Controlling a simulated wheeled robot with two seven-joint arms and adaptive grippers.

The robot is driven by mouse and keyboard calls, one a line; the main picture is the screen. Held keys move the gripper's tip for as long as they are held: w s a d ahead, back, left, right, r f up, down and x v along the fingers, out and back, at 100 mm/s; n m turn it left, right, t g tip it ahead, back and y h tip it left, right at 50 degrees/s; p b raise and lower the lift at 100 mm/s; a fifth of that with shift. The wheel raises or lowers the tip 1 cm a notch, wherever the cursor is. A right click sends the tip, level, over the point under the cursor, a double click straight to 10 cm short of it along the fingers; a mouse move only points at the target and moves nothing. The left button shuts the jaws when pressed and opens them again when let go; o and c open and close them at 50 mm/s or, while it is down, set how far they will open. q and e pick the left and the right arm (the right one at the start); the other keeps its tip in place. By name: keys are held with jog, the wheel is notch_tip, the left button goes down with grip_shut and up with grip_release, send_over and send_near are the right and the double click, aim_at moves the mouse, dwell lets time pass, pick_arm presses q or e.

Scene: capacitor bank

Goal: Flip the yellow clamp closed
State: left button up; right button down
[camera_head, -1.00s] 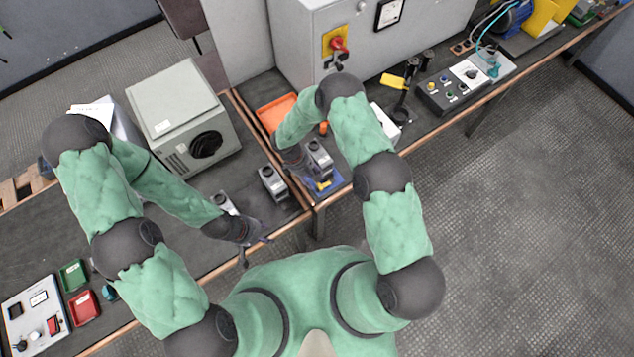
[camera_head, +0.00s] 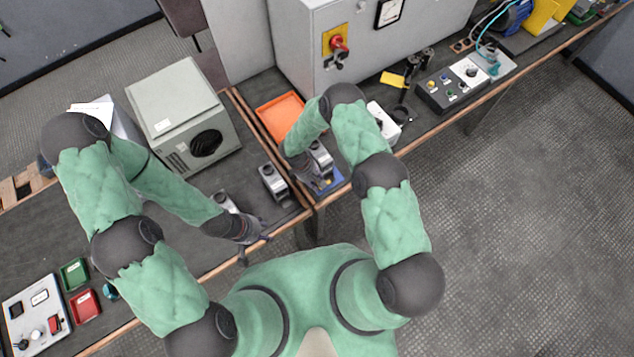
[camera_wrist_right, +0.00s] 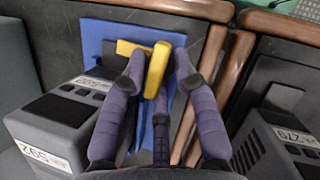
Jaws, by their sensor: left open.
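The yellow clamp (camera_wrist_right: 156,68) shows in the right wrist view as a bent yellow bar over a blue base (camera_wrist_right: 92,38). My right gripper (camera_wrist_right: 161,58) has its fingers apart on both sides of the bar, with a gap showing toward the right finger; I cannot tell whether the left finger touches it. In the head view my right gripper (camera_head: 318,178) is over the blue base (camera_head: 333,183) and hides the clamp. My left gripper (camera_head: 254,243) is open and empty at the bench's front edge.
Grey labelled blocks (camera_wrist_right: 62,128) stand beside the right gripper; another (camera_wrist_right: 280,140) is across the wooden bench edge (camera_wrist_right: 208,75). An orange tray (camera_head: 280,115) lies behind. A grey cabinet (camera_head: 185,115) stands left. A control box (camera_head: 463,87) is to the right.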

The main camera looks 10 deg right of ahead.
jog(key=shift+s+d+f+n+b, duration=0.1)
jog(key=shift+s+n+b, duration=0.3)
jog(key=shift+n+b, duration=0.45)
jog(key=c, duration=1.1)
grip_release()
jog(key=shift+s, duration=0.1)
jog(key=shift+o, duration=0.2)
jog(key=shift+d, duration=0.15)
jog(key=shift+w+r, duration=0.2)
jog(key=v, duration=1.2)
jog(key=shift+s+a, duration=0.2)
jog(key=shift+a, duration=0.05)
jog(key=shift+f, duration=0.1)
